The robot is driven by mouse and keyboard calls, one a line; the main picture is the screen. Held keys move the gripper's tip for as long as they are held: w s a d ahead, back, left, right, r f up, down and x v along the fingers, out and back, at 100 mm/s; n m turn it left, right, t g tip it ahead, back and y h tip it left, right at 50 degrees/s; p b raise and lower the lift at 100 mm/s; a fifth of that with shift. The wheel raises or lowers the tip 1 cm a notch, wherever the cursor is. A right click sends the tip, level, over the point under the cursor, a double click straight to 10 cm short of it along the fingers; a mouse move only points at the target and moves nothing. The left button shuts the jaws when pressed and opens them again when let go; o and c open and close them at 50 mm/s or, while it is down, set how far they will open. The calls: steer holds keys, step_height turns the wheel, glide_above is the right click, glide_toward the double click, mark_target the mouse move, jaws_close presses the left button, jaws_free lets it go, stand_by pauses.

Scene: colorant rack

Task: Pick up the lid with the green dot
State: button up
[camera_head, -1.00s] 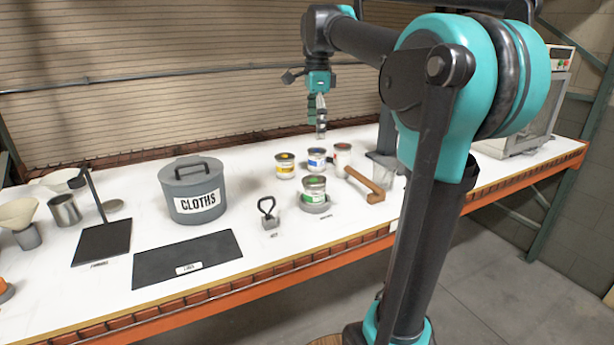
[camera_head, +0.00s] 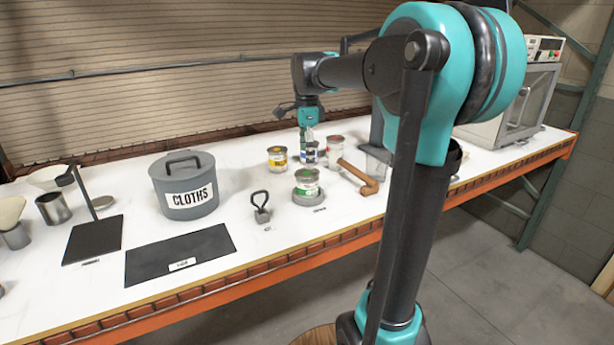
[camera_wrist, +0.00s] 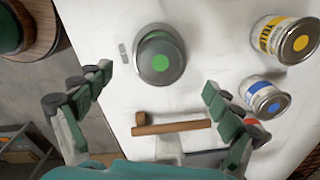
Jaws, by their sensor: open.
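The lid with the green dot (camera_wrist: 160,62) is a grey round lid on top of a can. In the head view that can (camera_head: 306,187) has a green label and stands on a grey round base near the bench's front. My gripper (camera_wrist: 158,82) is open and empty, its two fingers spread on either side below the lid in the wrist view. In the head view my gripper (camera_head: 308,148) hangs pointing down behind the green can, in front of the blue can, which it partly hides.
The yellow can (camera_wrist: 282,38) and blue can (camera_wrist: 263,97) stand close by, with a red can (camera_head: 335,146) beside them. A brown wooden-handled tool (camera_head: 360,178) lies right of the green can. A black-handled weight (camera_head: 261,207) and the grey CLOTHS pot (camera_head: 184,186) stand to the left.

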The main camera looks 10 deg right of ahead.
mark_target(308, 173)
step_height(308, 173, down, 5)
steer(key=shift+w+d+r, duration=0.1)
steer(key=shift+d, duration=0.05)
steer(key=shift+c, duration=0.4)
steer(key=c, duration=0.8)
